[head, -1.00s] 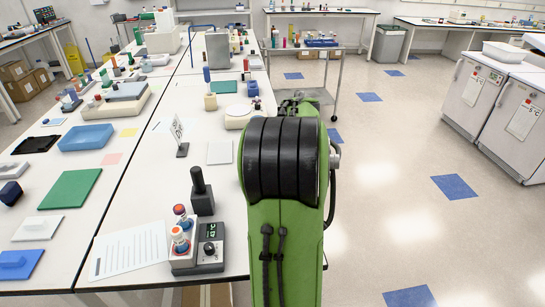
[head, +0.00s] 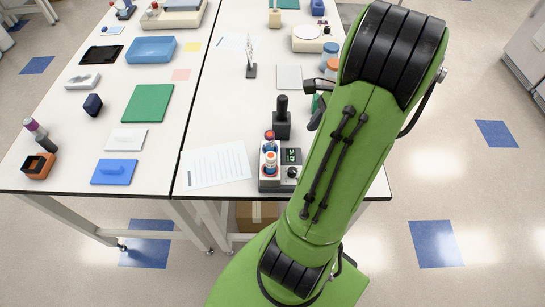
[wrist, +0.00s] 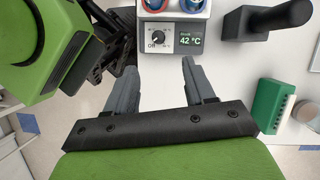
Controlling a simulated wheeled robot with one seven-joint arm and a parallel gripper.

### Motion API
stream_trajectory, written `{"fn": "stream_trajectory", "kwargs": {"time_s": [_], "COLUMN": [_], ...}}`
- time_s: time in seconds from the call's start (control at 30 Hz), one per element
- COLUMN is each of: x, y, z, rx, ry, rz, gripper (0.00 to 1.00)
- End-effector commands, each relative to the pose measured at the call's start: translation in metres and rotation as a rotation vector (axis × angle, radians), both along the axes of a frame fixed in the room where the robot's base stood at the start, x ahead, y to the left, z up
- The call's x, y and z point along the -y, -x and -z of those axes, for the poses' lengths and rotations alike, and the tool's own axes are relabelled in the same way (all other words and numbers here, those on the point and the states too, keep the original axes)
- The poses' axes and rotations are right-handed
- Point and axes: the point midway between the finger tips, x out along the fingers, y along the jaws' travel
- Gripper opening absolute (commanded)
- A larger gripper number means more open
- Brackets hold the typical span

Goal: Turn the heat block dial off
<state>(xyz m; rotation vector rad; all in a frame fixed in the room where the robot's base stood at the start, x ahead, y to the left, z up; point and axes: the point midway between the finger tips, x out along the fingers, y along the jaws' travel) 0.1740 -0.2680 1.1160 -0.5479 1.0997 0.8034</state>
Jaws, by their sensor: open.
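The heat block (head: 269,185) stands at the front edge of the right table, with several coloured-cap tubes in it. Its dial (wrist: 157,38) is a dark round knob on a white marked face, with "Off" printed at its lower left; I cannot surely read the pointer. Beside it the display (wrist: 190,40) reads "Block 42 °C". My gripper (wrist: 159,66) is open and empty, its two fingers apart, pointing towards the dial, which lies beyond the fingertips between their lines. In the head view my arm partly hides the gripper; the dial (head: 292,172) shows just left of the arm.
A black upright handle on a base (head: 282,120) stands just behind the heat block. A printed sheet (head: 215,166) lies to its left. A green-and-white box (wrist: 272,107) shows right of my gripper in the wrist view. A grey pad (head: 289,77) lies farther back.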

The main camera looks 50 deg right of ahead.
Motion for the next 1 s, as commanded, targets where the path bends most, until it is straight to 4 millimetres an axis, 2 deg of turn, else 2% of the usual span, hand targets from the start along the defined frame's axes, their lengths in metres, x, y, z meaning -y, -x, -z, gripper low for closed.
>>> {"fn": "stream_trajectory", "kwargs": {"time_s": [0.17, 0.5, 0.63, 0.8, 1.0], "x": [-0.008, -0.034, -0.042, -0.047, -0.048], "y": [-0.003, -0.023, -0.029, -0.034, -0.035], "z": [0.022, 0.103, 0.129, 0.146, 0.148], "rx": [-0.004, -0.004, -0.005, -0.003, -0.003], "ry": [-0.016, -0.013, -0.012, -0.009, -0.006], "rz": [0.008, 0.004, 0.006, 0.006, 0.007], "gripper": [0.54, 0.54, 0.54, 0.54, 0.54]}}
